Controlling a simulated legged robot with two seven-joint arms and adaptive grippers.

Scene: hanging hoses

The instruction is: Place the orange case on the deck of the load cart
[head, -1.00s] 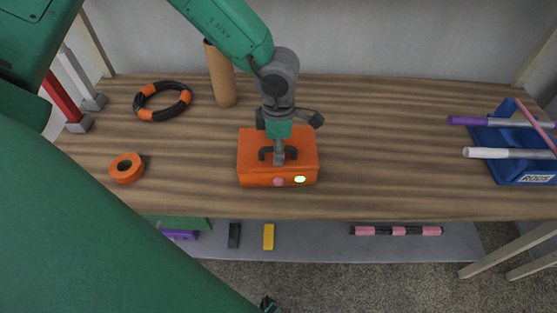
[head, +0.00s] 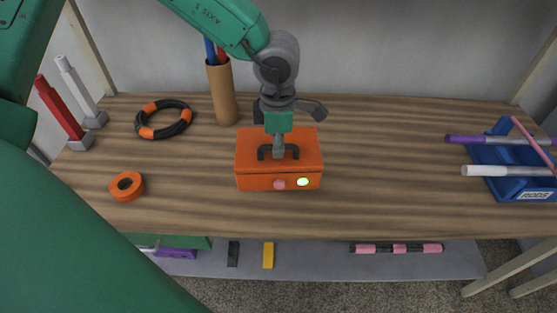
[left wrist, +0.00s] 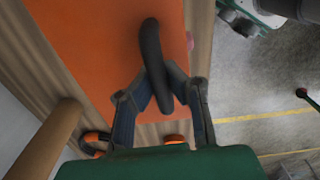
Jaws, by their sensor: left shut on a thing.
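The orange case (head: 250,160) is on the wooden table top in the head view, with a dark handle (head: 262,152) on its lid and a pink and a lit greenish button on its front. My left gripper (head: 278,150) comes down from above and is shut on the handle. In the left wrist view the fingers (left wrist: 160,100) close around the dark handle (left wrist: 150,45), over the orange lid (left wrist: 90,45). Whether the case touches the table or hangs just above it, I cannot tell. The load cart cannot be made out in the head view. My right gripper is not in view.
An orange tape roll (head: 127,186), a black-orange ring (head: 163,120) and a brown tube (head: 222,95) stand left of the case. A blue rod rack (head: 510,185) is at the right. A lower shelf (head: 310,262) holds small items. The table between case and rack is clear.

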